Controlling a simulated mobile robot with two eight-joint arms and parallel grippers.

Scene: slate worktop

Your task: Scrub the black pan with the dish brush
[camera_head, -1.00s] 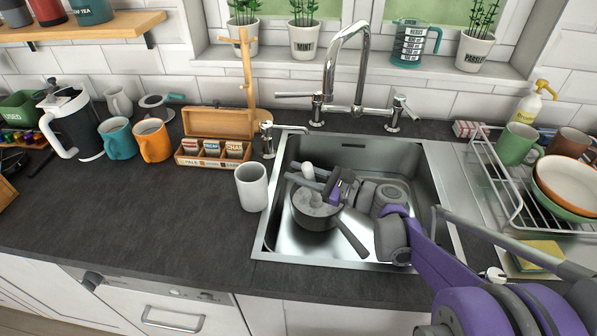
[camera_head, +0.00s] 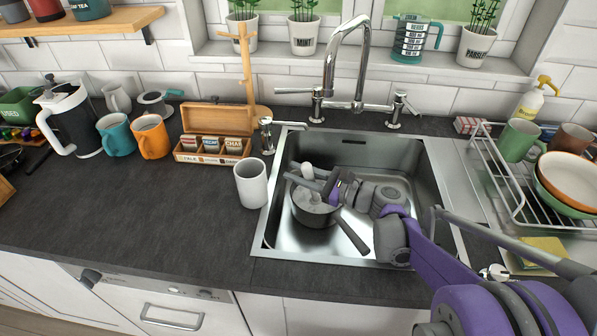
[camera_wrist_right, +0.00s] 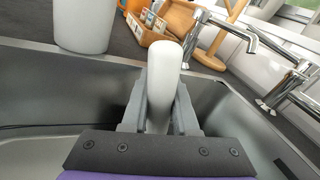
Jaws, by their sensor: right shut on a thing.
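The black pan (camera_head: 312,217) sits in the steel sink, its handle pointing to the lower right. The dish brush (camera_head: 308,172) has a pale handle, and its grey head appears to be down inside the pan. My right gripper (camera_head: 318,183) is over the pan, shut on the brush handle. The right wrist view shows the pale brush handle (camera_wrist_right: 163,85) upright between the two grey fingers (camera_wrist_right: 160,105). That view does not show the pan. Whether the bristles touch the pan's bottom is hard to tell. My left gripper is not in view.
The steel sink (camera_head: 275,232) walls surround the pan, and the faucet (camera_head: 335,75) arches behind. A white cup (camera_head: 251,185) stands by the sink's left edge. A dish rack (camera_head: 500,195) with mugs and bowls is on the right. The worktop (camera_head: 130,215) at left front is clear.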

